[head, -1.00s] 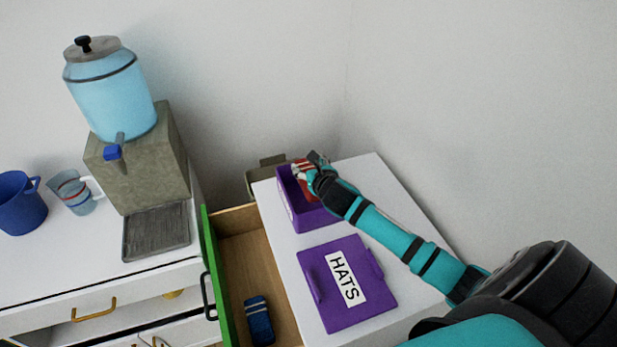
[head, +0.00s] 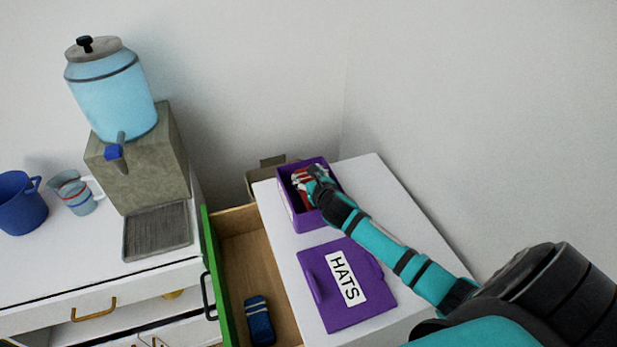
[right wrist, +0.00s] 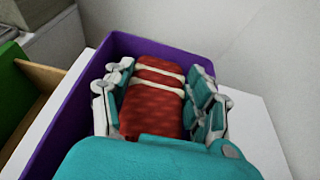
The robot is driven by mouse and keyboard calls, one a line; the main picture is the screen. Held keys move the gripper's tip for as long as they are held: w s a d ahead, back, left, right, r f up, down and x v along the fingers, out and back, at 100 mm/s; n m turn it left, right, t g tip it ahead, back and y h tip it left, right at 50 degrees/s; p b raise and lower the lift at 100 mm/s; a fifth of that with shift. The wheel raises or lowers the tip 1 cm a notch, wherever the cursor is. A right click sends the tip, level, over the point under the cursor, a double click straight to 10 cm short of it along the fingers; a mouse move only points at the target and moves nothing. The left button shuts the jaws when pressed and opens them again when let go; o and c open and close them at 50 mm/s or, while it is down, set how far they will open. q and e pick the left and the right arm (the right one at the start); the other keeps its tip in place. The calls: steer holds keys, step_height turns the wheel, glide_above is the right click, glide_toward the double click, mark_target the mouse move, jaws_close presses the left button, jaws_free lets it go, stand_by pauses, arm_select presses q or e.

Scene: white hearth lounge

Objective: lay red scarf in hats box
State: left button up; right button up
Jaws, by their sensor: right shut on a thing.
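The red scarf (right wrist: 152,98), with pale stripes, sits between the fingers of my right gripper (right wrist: 160,95) in the right wrist view. The gripper (head: 312,180) is shut on it, with the scarf inside the opening of the purple hats box (head: 284,207). In the right wrist view the box's purple wall (right wrist: 65,125) surrounds the scarf and fingers. Whether the scarf touches the box floor is hidden. The purple lid (head: 318,314) with a HATS label (head: 346,278) lies on the white top in front of the box. My left gripper is not in view.
An open green-fronted drawer (head: 228,232) left of the white cabinet top (head: 385,205) holds a blue striped item (head: 259,320). Walls close in behind.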

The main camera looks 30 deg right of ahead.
steer(key=o, duration=1.2)
steer(key=shift+s+a+f, duration=0.15)
steer(key=shift+s+f, duration=0.2)
steer(key=shift+f, duration=0.45)
steer(key=shift+r, duration=0.3)
steer(key=v, duration=0.4)
steer(key=r+v, duration=0.1)
steer(key=v, duration=0.7)
steer(key=shift+w+r, duration=0.15)
steer(key=shift+w, duration=0.15)
